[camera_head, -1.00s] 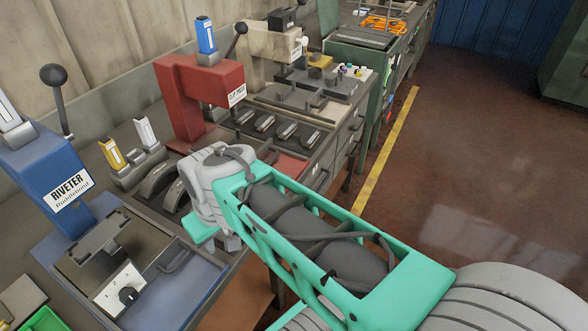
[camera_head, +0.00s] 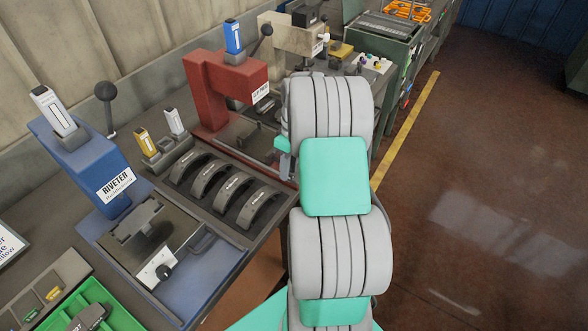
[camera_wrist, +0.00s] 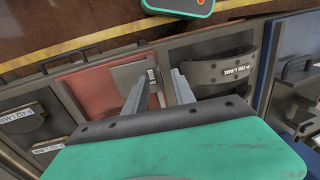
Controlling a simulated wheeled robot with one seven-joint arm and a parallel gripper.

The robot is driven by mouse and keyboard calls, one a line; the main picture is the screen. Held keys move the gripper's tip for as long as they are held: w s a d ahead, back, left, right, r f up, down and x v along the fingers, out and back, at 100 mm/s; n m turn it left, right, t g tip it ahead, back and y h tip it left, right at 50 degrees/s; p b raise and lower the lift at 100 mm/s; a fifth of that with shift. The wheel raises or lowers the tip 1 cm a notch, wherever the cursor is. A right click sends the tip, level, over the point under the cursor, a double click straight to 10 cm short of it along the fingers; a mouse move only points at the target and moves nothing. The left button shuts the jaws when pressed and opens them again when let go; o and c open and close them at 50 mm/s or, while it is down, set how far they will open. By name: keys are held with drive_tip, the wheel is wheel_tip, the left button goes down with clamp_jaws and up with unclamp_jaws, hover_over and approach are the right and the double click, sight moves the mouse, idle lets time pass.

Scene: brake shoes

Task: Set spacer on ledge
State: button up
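I cannot single out the spacer or the ledge by sure looks in either view. In the wrist view my gripper (camera_wrist: 158,84) points down with its two grey fingers apart. Between and just beyond them is a small pale metal piece (camera_wrist: 153,76) at the edge of a flat grey plate (camera_wrist: 128,76). The fingers do not look closed on it, though their exact distance from it is unclear. The plate lies over a red surface (camera_wrist: 88,92), with a dark labelled curved part (camera_wrist: 216,70) to its right. In the head view my arm hides most of the gripper.
Several brake shoes (camera_head: 213,179) lie in a row on the bench. The blue riveter (camera_head: 90,165) stands left, and the red press (camera_head: 225,92) stands tall close behind the gripper area. A green tray (camera_head: 93,308) is at lower left. The floor on the right is clear.

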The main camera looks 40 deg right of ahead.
drive_tip(key=shift+a+f, duration=0.1)
drive_tip(key=shift+f, duration=0.35)
drive_tip(key=shift+c, duration=0.4)
clamp_jaws()
idle(0.7)
